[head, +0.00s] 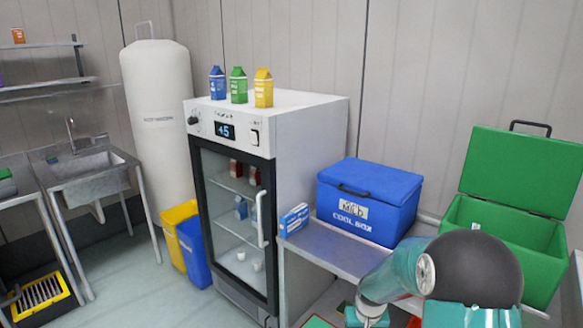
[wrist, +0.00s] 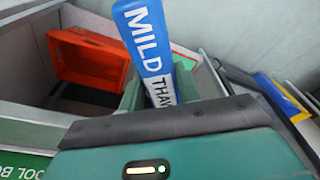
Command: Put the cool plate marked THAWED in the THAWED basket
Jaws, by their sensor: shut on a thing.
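The cool plate (wrist: 145,40) is a blue and white slab in the wrist view, with "MILD" on its blue part and "THA" on its white part; the rest of the word is hidden behind my gripper. My gripper (wrist: 158,82) is shut on the plate, with a green finger on either side, and the plate sticks out beyond the fingers. An orange basket (wrist: 88,58) lies beyond and to the left of the plate, inside a grey-walled space; I see no THAWED mark on it. In the head view my arm reaches down at lower right and the plate cannot be made out.
A metal table (head: 330,250) carries a blue cool box (head: 368,195) and a blue-white carton (head: 293,220). An open green box (head: 510,235) stands right. A fridge (head: 240,190) with several cartons stands left of the table. A green surface with "OOL BO" lettering (wrist: 20,165) is at lower left.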

